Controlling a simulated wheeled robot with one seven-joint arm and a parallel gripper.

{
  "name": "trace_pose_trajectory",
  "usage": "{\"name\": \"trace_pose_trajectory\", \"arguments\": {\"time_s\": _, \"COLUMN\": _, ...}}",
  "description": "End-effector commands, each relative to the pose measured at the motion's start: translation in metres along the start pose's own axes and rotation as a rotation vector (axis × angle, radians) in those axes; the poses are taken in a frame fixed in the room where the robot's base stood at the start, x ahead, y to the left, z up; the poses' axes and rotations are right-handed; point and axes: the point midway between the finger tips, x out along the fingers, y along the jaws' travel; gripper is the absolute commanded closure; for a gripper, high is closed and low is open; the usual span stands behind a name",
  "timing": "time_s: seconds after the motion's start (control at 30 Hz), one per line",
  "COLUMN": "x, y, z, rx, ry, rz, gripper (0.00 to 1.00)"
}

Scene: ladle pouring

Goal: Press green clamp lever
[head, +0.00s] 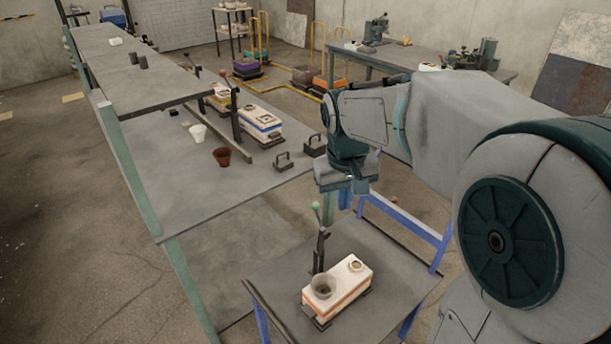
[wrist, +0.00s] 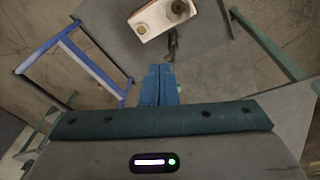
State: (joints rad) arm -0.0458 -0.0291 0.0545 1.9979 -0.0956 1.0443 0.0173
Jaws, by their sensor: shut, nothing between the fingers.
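A clamp lever with a green knob (head: 316,206) stands upright on a dark post (head: 320,250) beside a white mold box with orange trim (head: 345,292) on the small grey table.
The small table (head: 275,275) has blue rails (head: 405,220) at the back right. A long grey table (head: 170,185) on the left holds a brown cup (head: 222,156), a white cup (head: 197,132), more molds (head: 260,122) and a red-knobbed lever (head: 223,73).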

Motion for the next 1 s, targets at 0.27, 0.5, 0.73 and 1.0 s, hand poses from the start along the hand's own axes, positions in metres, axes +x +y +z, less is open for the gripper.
{"name": "trace_pose_trajectory", "arguments": {"time_s": 0.27, "x": 0.005, "y": -0.007, "z": -0.068, "rx": -0.057, "ry": -0.048, "rz": 0.015, "gripper": 1.0}}
{"name": "trace_pose_trajectory", "arguments": {"time_s": 0.5, "x": 0.02, "y": -0.017, "z": -0.119, "rx": -0.1, "ry": -0.085, "rz": 0.024, "gripper": 1.0}}
{"name": "trace_pose_trajectory", "arguments": {"time_s": 0.73, "x": 0.041, "y": -0.027, "z": -0.164, "rx": -0.135, "ry": -0.12, "rz": 0.03, "gripper": 1.0}}
{"name": "trace_pose_trajectory", "arguments": {"time_s": 1.0, "x": 0.073, "y": -0.04, "z": -0.204, "rx": -0.166, "ry": -0.159, "rz": 0.035, "gripper": 1.0}}
